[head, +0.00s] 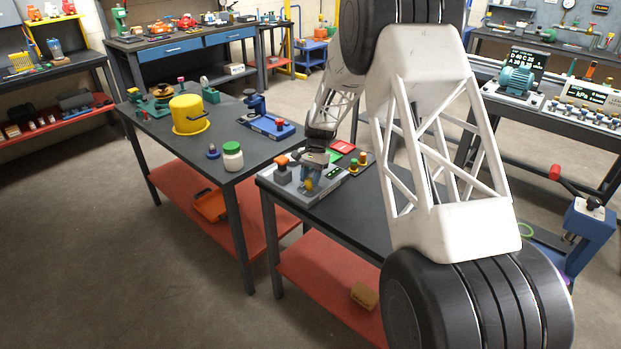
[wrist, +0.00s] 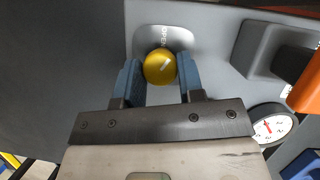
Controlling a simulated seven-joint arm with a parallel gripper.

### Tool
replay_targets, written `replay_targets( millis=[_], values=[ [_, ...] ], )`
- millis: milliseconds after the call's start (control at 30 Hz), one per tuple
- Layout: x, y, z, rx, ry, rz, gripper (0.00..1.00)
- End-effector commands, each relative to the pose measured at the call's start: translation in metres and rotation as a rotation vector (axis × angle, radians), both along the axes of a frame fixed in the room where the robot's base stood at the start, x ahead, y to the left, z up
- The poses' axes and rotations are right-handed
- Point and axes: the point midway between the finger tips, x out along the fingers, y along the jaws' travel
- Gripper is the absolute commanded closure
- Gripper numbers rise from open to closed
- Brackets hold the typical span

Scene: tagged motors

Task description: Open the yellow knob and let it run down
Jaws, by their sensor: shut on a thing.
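The yellow knob (wrist: 160,66) is round with a pale pointer mark and sits on a grey panel (wrist: 213,35). The word OPEN is printed beside it in the wrist view. My gripper (wrist: 161,75) has its two blue fingers on either side of the knob, shut on it. In the head view my gripper (head: 311,177) reaches down to the grey unit, and a bit of the yellow knob (head: 309,184) shows between the fingers. The pointer's exact setting is hard to tell.
An orange-topped grey part (wrist: 300,72) and a round gauge with a red needle (wrist: 272,127) are right of the knob in the wrist view. In the head view red and yellow buttons (head: 353,166) stand close behind the unit on the dark bench (head: 335,205).

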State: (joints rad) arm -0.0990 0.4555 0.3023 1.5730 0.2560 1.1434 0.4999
Motion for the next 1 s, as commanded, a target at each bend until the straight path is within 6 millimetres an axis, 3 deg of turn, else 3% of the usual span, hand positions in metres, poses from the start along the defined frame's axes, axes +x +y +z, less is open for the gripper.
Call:
replay_targets(
  millis=[500, 1000],
  values=[
    [0.0007, 0.0029, -0.0001, 0.000, 0.000, 0.438, 0.88],
    [0.0004, 0.0031, -0.0008, 0.000, 0.001, 0.563, 0.88]
  ],
)
